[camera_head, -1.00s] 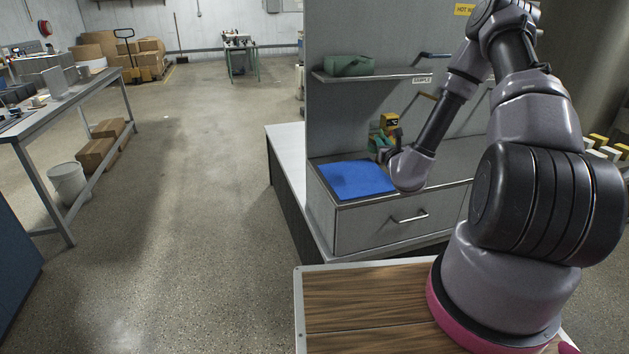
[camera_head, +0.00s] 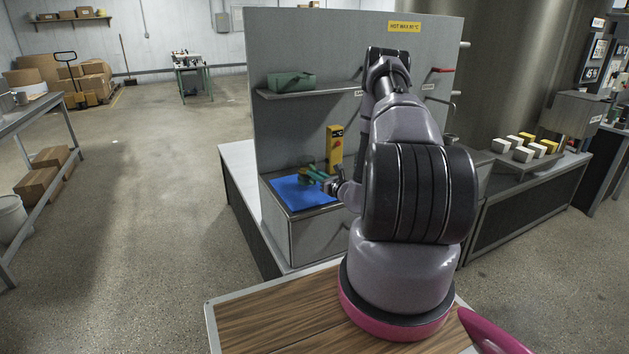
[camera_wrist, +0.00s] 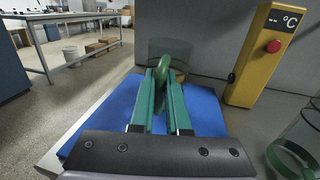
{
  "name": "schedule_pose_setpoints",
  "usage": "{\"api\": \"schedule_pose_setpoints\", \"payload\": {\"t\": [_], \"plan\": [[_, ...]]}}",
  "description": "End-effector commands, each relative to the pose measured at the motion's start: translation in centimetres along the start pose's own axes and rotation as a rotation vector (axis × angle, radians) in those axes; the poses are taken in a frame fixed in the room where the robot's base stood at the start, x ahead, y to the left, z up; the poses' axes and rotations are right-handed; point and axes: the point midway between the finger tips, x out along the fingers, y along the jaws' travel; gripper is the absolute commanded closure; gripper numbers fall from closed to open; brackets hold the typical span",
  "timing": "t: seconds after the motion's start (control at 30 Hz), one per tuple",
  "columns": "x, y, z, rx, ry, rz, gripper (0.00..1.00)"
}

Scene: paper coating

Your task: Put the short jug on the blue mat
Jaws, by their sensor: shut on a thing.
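The blue mat (camera_head: 290,196) lies on the counter's left end; it also shows in the wrist view (camera_wrist: 208,112). My gripper (camera_head: 322,178) is over the mat's right part in the head view. In the wrist view its green fingers (camera_wrist: 162,85) are shut on the green handle (camera_wrist: 179,62) of a see-through jug (camera_wrist: 158,48). I take this for the short jug. The jug looks upright, at the mat's far side in the wrist view. The fingers and handle partly hide it, and I cannot tell whether its base touches the mat.
A yellow temperature box (camera_head: 335,148) with a red button stands beside the mat. Another clear vessel with a green rim (camera_wrist: 296,150) is at the wrist view's right edge. A shelf (camera_head: 310,90) with a green item (camera_head: 291,81) hangs above, against the grey panel (camera_head: 300,40).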

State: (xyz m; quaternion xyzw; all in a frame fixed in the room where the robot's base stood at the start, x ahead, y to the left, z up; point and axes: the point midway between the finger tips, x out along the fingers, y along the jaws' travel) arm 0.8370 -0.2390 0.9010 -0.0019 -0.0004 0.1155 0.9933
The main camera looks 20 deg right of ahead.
Motion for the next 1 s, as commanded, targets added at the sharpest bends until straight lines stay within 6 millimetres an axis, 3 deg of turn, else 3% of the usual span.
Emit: {"api": "schedule_pose_setpoints", "payload": {"t": [0.13, 0.5, 0.53, 0.6, 1.0], "plan": [[0.0, 0.0, -2.0, 0.000, -0.001, -0.001, 1.00], [0.0, 0.0, -2.5, 0.000, 0.000, -0.001, 1.00], [0.0, 0.0, -2.5, 0.000, 0.000, -0.001, 0.78], [0.0, 0.0, -2.5, 0.000, 0.000, -0.001, 0.56], [-0.3, 0.0, -2.1, 0.000, 0.000, -0.002, 0.56]]}}
